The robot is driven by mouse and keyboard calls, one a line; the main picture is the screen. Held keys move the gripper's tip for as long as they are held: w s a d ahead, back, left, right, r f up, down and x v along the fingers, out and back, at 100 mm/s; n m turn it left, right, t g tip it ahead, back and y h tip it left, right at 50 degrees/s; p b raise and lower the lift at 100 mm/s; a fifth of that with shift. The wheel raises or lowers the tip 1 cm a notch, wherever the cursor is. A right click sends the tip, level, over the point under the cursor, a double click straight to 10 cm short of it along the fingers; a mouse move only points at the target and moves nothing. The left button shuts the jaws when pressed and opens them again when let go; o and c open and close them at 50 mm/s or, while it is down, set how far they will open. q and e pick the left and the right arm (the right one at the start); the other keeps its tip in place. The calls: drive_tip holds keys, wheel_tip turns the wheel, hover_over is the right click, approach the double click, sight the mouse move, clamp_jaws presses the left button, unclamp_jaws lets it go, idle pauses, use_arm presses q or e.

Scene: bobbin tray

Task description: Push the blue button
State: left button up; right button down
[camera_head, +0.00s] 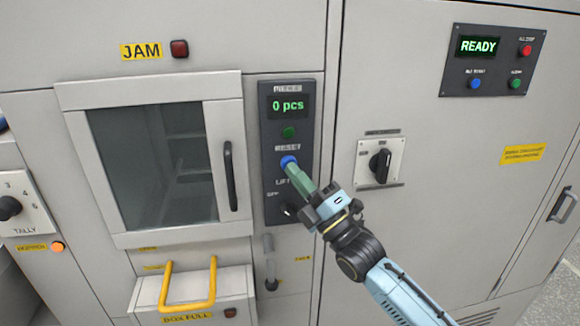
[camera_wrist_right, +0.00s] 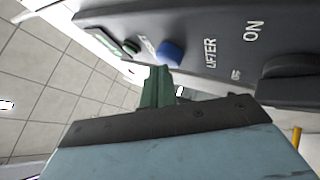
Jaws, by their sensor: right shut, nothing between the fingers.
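A blue button (camera_head: 288,161) sits on the dark vertical panel (camera_head: 302,190) right of the windowed door, below a green button (camera_head: 288,132). My right gripper (camera_head: 294,172) is shut and empty, its green fingertips at the lower edge of the blue button in the head view. In the right wrist view the blue button (camera_wrist_right: 170,53) shows just beyond the fingertips (camera_wrist_right: 160,74). I cannot tell whether they touch. A second, smaller blue button (camera_head: 475,84) is on the READY panel at the upper right. My left gripper is not in view.
The display above reads "0 pcs". A lifter switch (camera_head: 290,209) is below the blue button, close to my right gripper. A door handle (camera_head: 230,176) stands out at the left, a rotary switch (camera_head: 380,163) at the right. A yellow handle (camera_head: 187,305) juts out below.

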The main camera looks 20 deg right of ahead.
drive_tip(key=shift+w+d, duration=0.1)
drive_tip(key=shift+w, duration=0.15)
drive_tip(key=shift+s, duration=0.15)
idle(0.4)
drive_tip(key=shift+s+a+p, duration=0.25)
drive_tip(key=shift+s+p, duration=0.1)
drive_tip(key=shift+s, duration=0.4)
drive_tip(key=shift+s, duration=0.1)
drive_tip(key=s+p, duration=0.1)
drive_tip(key=s, duration=0.1)
drive_tip(key=s+a+p, duration=0.1)
drive_tip(key=s, duration=0.1)
drive_tip(key=shift+s+a, duration=0.1)
drive_tip(key=shift+s, duration=0.25)
idle(0.4)
